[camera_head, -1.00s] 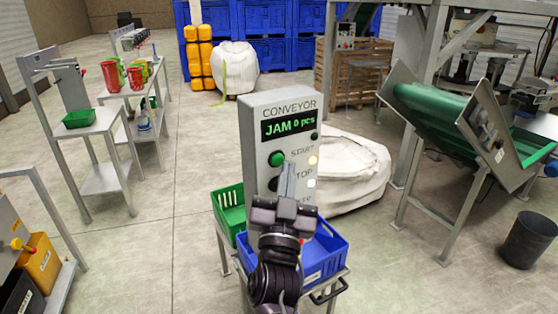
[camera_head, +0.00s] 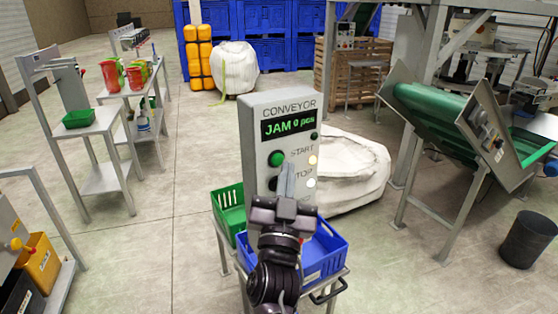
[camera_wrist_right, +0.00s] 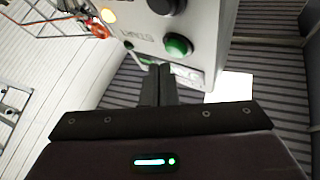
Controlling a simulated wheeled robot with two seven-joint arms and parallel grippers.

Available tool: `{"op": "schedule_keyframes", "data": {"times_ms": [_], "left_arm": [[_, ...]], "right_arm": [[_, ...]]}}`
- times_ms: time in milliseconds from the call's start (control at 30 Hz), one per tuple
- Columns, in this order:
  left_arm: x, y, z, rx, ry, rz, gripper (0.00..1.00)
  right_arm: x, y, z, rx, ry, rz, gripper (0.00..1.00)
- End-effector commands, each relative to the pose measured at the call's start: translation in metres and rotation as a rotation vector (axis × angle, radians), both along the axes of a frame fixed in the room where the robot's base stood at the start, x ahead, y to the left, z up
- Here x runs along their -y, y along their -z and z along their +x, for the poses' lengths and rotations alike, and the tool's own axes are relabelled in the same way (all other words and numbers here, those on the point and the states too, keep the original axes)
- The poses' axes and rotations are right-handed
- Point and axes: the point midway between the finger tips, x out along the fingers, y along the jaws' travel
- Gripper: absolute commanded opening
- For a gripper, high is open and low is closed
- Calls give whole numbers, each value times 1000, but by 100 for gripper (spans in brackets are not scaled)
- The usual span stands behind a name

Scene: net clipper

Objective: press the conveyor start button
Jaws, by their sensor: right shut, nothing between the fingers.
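The grey conveyor control box (camera_head: 257,110) stands upright in the middle of the head view, its display reading "JAM 0 pcs". The green start button (camera_head: 276,158) sits beside the word START, with a dark stop button below it, partly hidden by my gripper. My right gripper (camera_head: 287,168) is shut and empty, its fingers pointing at the panel just below and right of the green button. In the right wrist view, the green button (camera_wrist_right: 178,45) is just beyond and slightly right of the shut fingertips (camera_wrist_right: 160,68); I cannot see contact. My left gripper is out of view.
A green crate (camera_head: 229,200) and a blue crate (camera_head: 338,241) sit on the stand around the box. A white sack (camera_head: 350,170) lies behind it. A green conveyor belt (camera_head: 440,112) stands at right, shelves (camera_head: 100,128) at left. Open floor lies between.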

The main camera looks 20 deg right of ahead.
Motion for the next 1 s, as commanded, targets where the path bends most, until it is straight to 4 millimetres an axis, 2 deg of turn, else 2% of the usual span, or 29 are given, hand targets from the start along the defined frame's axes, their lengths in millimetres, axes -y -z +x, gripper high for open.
{"op": "schedule_keyframes", "data": {"times_ms": [1000], "left_arm": [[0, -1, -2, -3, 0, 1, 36]], "right_arm": [[-2, 0, 8, 0, 0, 0, 0]]}}
